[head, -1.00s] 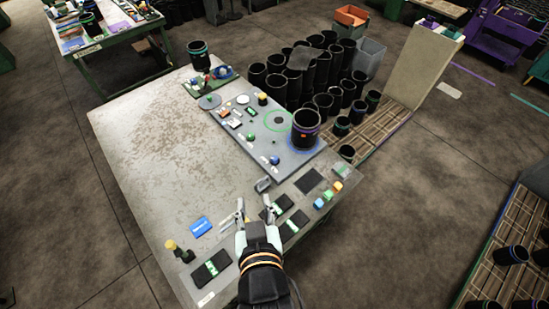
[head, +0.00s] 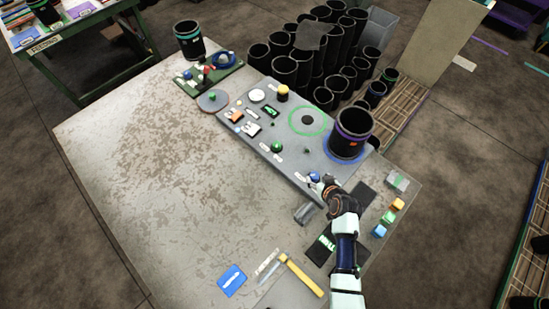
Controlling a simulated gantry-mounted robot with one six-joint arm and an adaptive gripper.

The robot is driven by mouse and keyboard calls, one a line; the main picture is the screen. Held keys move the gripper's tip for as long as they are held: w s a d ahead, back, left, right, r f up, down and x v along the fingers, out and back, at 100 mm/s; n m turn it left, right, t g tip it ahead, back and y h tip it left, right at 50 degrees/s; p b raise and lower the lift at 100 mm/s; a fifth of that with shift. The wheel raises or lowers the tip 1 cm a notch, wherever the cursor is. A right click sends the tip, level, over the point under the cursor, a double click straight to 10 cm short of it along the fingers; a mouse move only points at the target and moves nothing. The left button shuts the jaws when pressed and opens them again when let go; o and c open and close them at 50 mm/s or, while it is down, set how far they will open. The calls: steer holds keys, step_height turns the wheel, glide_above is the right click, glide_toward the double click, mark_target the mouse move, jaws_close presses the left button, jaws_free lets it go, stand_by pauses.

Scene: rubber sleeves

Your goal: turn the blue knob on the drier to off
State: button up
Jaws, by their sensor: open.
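The drier appears to be the grey panel (head: 290,158) on the table, with small knobs and labels. The blue knob (head: 314,177) sits near the panel's front corner, small and partly covered by my gripper. My gripper (head: 322,180) is open, with its fingertips at the blue knob. I cannot tell whether they touch it or which way the knob points. A green knob (head: 277,146) is farther back along the same edge.
A large black sleeve (head: 352,135) stands on the panel's blue ring, just behind my gripper. A grey block (head: 304,214) lies close to its left. Orange and green blocks (head: 389,217) lie to the right. A yellow-handled tool (head: 302,277) lies in front. The table's left half is clear.

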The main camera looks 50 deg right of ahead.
mark_target(315, 175)
steer(key=shift+s+f, duration=0.15)
steer(key=shift+s, duration=0.05)
steer(key=shift+s+f, duration=0.2)
steer(key=b+x, duration=0.2)
steer(key=x, duration=0.5)
steer(key=c, duration=1.1)
steer(key=shift+c, duration=0.2)
